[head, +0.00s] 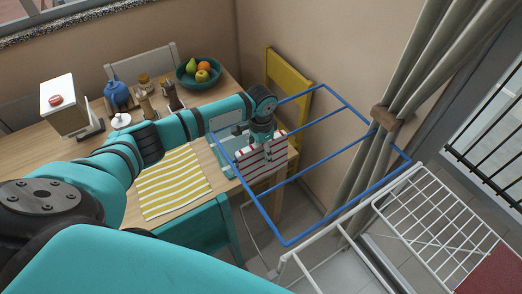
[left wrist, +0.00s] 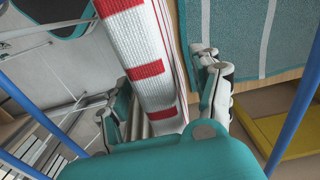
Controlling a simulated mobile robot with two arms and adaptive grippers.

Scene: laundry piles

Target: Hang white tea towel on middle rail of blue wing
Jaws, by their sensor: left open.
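The white tea towel with red stripes (head: 262,161) hangs folded at a crossbar of the blue wing (head: 318,167), on the wing's left part. The exact rail under it is partly hidden by my gripper. My left gripper (head: 258,142) points down at the towel's upper edge. In the left wrist view, the towel (left wrist: 143,45) runs between the two spread fingers of the left gripper (left wrist: 165,105). The fingers stand apart on either side of the cloth, and I cannot tell whether one touches it. My right gripper is not in view.
A white drying rack (head: 330,257) stands at the lower right, beside the blue wing. A wooden table (head: 128,215) bears a yellow-striped towel (head: 172,184) and a fruit bowl (head: 183,76). A yellow chair (head: 272,62) and a curtain (head: 425,50) stand close behind the wing.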

